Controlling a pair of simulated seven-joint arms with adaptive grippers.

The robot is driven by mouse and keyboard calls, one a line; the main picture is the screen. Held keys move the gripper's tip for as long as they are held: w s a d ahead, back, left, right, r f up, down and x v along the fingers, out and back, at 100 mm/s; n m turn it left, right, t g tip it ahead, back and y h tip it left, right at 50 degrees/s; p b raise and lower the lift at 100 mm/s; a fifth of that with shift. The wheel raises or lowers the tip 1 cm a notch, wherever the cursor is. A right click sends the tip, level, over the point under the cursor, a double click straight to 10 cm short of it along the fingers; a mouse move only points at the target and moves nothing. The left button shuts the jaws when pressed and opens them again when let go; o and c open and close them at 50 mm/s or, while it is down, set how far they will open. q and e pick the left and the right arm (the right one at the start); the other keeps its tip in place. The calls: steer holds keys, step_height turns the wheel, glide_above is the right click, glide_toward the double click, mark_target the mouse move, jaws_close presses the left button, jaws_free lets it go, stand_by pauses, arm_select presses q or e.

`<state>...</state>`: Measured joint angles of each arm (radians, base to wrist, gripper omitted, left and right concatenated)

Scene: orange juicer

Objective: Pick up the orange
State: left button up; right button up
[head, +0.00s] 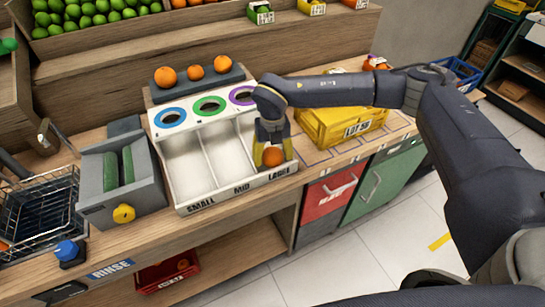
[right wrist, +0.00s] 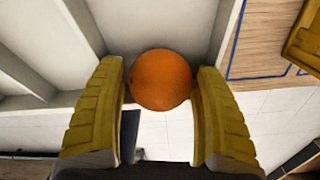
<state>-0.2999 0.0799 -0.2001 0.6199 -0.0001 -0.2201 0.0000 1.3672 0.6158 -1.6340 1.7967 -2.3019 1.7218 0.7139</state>
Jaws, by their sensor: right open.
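The orange (head: 272,157) sits in the front of the compartment labelled LARGE, at the right end of the white sorting tray (head: 206,207). My right gripper (head: 273,149) reaches down into that compartment with its yellow fingers open, one on each side of the orange. In the right wrist view the orange (right wrist: 161,80) lies between the spread fingers, near their tips, with small gaps visible at its sides. My left gripper does not show.
Three oranges (head: 195,73) rest on a dark holder behind the tray's ringed holes. A yellow crate (head: 318,126) stands close to the right of the tray. A grey roller unit (head: 120,185) stands to its left, with a wire basket (head: 40,215) farther left.

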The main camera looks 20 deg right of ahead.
steer(key=shift+c, duration=0.5)
steer(key=c, duration=1.1)
steer(key=shift+r, duration=0.1)
